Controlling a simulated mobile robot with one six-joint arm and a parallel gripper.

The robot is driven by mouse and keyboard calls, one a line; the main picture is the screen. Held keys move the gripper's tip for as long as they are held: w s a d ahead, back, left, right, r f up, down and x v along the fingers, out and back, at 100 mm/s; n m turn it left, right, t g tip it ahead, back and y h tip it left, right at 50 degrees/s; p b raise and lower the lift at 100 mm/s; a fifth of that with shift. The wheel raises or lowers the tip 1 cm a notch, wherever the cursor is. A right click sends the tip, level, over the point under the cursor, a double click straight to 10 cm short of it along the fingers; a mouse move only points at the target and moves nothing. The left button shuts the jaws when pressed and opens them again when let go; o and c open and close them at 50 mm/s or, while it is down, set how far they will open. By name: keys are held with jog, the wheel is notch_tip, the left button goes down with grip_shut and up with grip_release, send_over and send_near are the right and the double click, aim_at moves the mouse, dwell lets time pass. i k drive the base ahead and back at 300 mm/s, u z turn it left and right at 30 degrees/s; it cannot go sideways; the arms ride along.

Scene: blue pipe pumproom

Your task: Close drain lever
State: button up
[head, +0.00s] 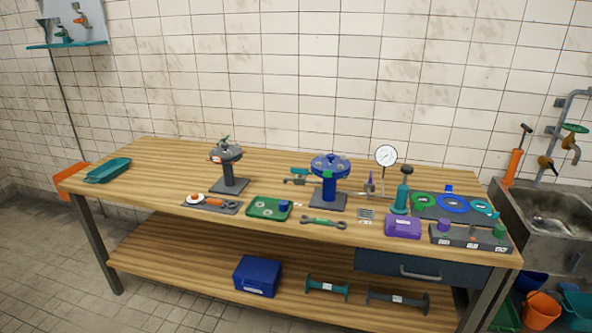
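No part is readable as labelled drain lever. A blue flanged pipe stand (329,182) stands upright on the workbench, with thin fittings on both sides. A small lever-like fitting with a teal part (299,172) sticks out on its left. A small upright purple fitting (370,183) stands on its right, below a round white gauge (386,156). Either could be a lever; I cannot tell which is the drain lever or how it is set. My gripper is not in view.
The wooden workbench (150,163) also bears a grey flanged stand (229,170), a green tray (268,208), a wrench (323,222), a purple box (403,226) and a teal bottle (401,197). A sink (550,222) stands at right. Floor in front is clear.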

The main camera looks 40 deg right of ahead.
aim_at(300, 171)
jog(key=z, duration=0.1)
jog(key=i, duration=0.95)
jog(key=u, duration=0.05)
